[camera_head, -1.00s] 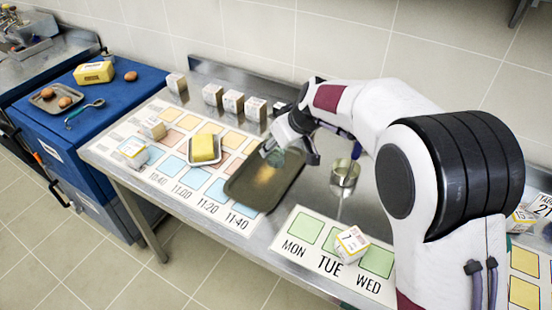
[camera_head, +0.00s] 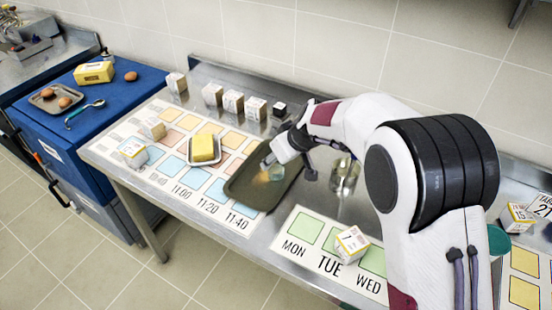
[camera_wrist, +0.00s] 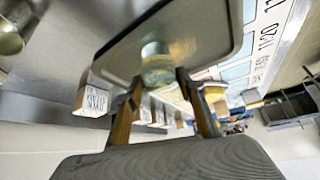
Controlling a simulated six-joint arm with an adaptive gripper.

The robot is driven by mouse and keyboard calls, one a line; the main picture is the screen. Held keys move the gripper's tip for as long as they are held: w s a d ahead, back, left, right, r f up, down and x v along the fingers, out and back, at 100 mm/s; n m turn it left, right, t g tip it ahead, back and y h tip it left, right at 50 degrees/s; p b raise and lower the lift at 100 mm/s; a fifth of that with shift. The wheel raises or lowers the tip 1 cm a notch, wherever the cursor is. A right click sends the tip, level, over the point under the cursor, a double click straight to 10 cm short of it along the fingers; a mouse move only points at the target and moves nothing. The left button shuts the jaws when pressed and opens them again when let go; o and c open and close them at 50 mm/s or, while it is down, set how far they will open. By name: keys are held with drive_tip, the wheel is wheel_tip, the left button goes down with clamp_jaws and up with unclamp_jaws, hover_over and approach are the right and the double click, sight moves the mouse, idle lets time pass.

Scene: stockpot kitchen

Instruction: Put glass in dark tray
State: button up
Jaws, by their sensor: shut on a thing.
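The dark tray (camera_head: 243,191) lies on the steel counter, right of the printed time chart. A small clear greenish glass (camera_head: 277,173) is over the tray's right part in the head view. My gripper (camera_head: 267,164) comes from the right and is shut on the glass. In the wrist view the glass (camera_wrist: 157,65) is between my two fingertips (camera_wrist: 158,80), with the tray (camera_wrist: 205,28) behind it. I cannot tell whether the glass touches the tray floor. The arm hides some of the tray's back right.
A metal pot (camera_head: 345,175) stands right of the tray. A butter dish (camera_head: 204,150) is to its left, and several small cartons (camera_head: 233,102) line the back. A tilted carton (camera_head: 351,244) sits on the day chart in front. The tray's left part is bare.

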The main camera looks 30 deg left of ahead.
drive_tip(key=o, duration=1.3)
drive_tip(key=shift+f, duration=0.1)
drive_tip(key=shift+v, duration=6.15)
